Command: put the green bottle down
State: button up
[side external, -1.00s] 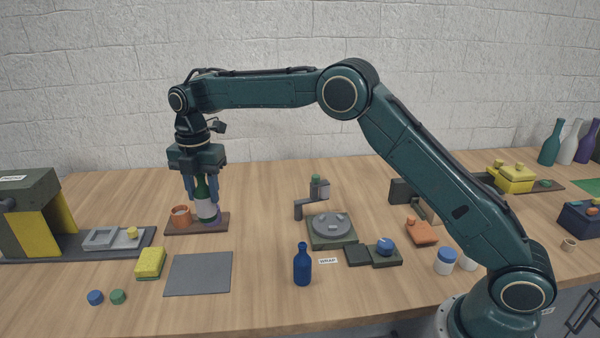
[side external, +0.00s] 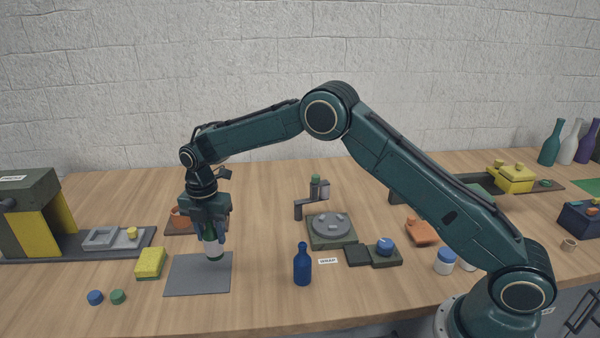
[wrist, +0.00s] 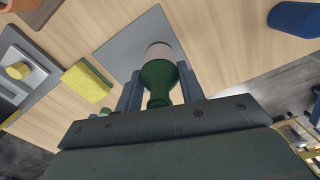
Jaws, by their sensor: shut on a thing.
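The green bottle (side external: 212,244) has a pale label and hangs upright between the fingers of my gripper (side external: 210,236). In the side view its base shows over the grey mat (side external: 190,282), towards the mat's far right part. I cannot tell whether the base touches the mat. In the wrist view my gripper (wrist: 157,92) is shut on the bottle (wrist: 160,75), with a finger on each side and the grey mat (wrist: 120,48) beyond. My gripper hides the bottle's upper part in the side view.
A yellow sponge (side external: 150,263) lies just left of the mat, with blue (side external: 95,297) and green (side external: 118,297) caps in front. A blue bottle (side external: 302,268) stands to the right. Behind is a brown tray (side external: 178,229) with an orange cup (side external: 180,218).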

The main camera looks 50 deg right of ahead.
aim_at(213, 245)
jog(key=shift+f, duration=1.95)
jog(key=shift+f, duration=0.15)
jog(key=o, duration=1.1)
jog(key=shift+o, duration=0.2)
notch_tip(213, 245, up, 12)
jog(key=shift+f, duration=0.1)
jog(key=shift+r, duration=0.3)
